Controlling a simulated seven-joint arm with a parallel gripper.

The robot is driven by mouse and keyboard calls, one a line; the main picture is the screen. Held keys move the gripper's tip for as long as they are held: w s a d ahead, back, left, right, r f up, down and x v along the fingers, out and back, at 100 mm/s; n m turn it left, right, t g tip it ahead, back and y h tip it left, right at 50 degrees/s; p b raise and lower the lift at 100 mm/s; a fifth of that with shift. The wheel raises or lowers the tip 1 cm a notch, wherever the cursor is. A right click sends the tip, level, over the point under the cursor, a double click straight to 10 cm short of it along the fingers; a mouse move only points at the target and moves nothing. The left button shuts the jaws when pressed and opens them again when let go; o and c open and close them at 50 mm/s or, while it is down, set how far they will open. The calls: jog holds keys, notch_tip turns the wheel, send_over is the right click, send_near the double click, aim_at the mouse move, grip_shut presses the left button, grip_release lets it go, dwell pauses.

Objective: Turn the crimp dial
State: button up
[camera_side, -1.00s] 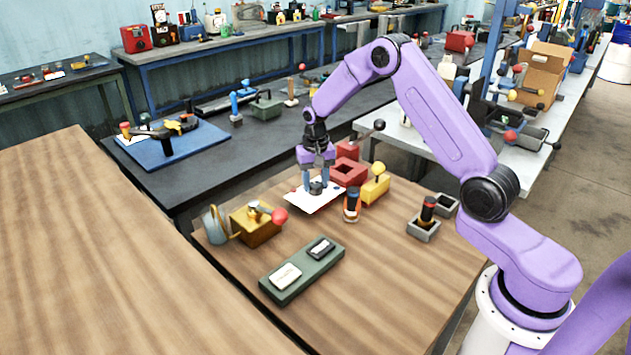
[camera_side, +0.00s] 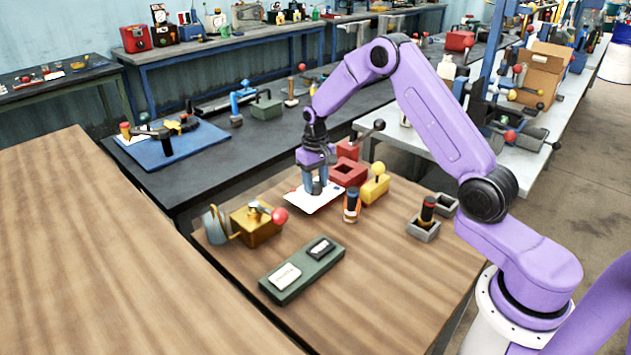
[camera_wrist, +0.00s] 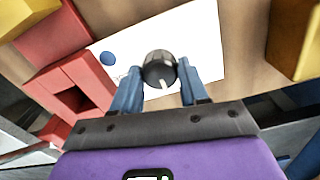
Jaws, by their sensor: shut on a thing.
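The crimp dial is a dark round knob (camera_wrist: 159,69) with a pale pointer mark, set on a white plate (camera_wrist: 205,42). A blue dot (camera_wrist: 108,58) shows on the plate beside it. In the wrist view the blue fingers of my gripper (camera_wrist: 160,82) are closed on the knob from both sides. In the side view my gripper (camera_side: 316,190) points down at the white plate (camera_side: 328,203), and its fingers largely hide the dial.
A red block with a square opening (camera_side: 349,172) stands right behind the plate. A yellow block with a ball lever (camera_side: 375,187), an orange-and-black bottle-like item (camera_side: 351,206) and a brass box with a red knob (camera_side: 256,228) are nearby.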

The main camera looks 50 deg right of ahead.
aim_at(315, 184)
jog(key=o, duration=1.1)
jog(key=shift+c, duration=0.2)
notch_tip(315, 184, up, 18)
jog(key=shift+f, duration=0.25)
